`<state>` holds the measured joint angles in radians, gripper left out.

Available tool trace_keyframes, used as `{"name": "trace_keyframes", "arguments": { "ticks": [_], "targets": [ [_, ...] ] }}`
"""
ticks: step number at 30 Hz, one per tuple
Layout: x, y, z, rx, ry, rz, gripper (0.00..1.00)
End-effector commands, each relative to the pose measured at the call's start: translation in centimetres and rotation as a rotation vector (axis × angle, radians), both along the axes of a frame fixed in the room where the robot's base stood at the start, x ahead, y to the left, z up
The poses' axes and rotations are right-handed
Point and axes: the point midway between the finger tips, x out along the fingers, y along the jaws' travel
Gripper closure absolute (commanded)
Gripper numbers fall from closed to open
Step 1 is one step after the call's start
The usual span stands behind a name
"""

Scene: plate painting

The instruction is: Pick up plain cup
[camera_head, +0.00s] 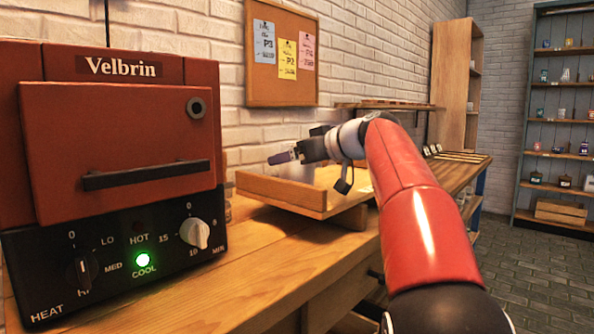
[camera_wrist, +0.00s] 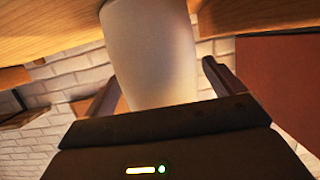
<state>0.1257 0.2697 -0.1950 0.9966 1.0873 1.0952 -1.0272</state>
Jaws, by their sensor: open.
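The plain cup (camera_wrist: 150,50) is pale and unmarked. It fills the middle of the wrist view, standing on a wooden surface that shows along the top of that view. My gripper (camera_wrist: 161,75) is open, with one dark finger on each side of the cup. A gap shows between the right finger and the cup; the left finger looks close to its side, and I cannot tell whether it touches. In the head view my gripper (camera_head: 283,157) is above the wooden tray at the back of the bench.
A red Velbrin kiln (camera_head: 130,130) with a green COOL light stands at the left of the wooden bench (camera_head: 270,270). A raised wooden tray (camera_head: 285,192) lies below my arm. A cork board (camera_head: 260,90) hangs on the brick wall. The front of the bench is clear.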

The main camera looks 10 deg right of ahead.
Motion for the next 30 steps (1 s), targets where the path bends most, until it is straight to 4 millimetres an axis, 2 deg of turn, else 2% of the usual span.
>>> {"name": "trace_keyframes", "arguments": {
  "ticks": [5, 18, 26, 30],
  "targets": [
    [0.0, 0.0, 0.0, 0.000, 0.000, -0.001, 0.07],
    [0.0, 0.0, 0.1, 0.000, -0.002, -0.001, 0.63],
    [-0.1, 0.0, 0.3, 0.000, -0.002, -0.001, 0.63],
    [-0.3, 0.3, 1.3, -0.001, -0.003, 0.000, 0.63]
  ]
}}
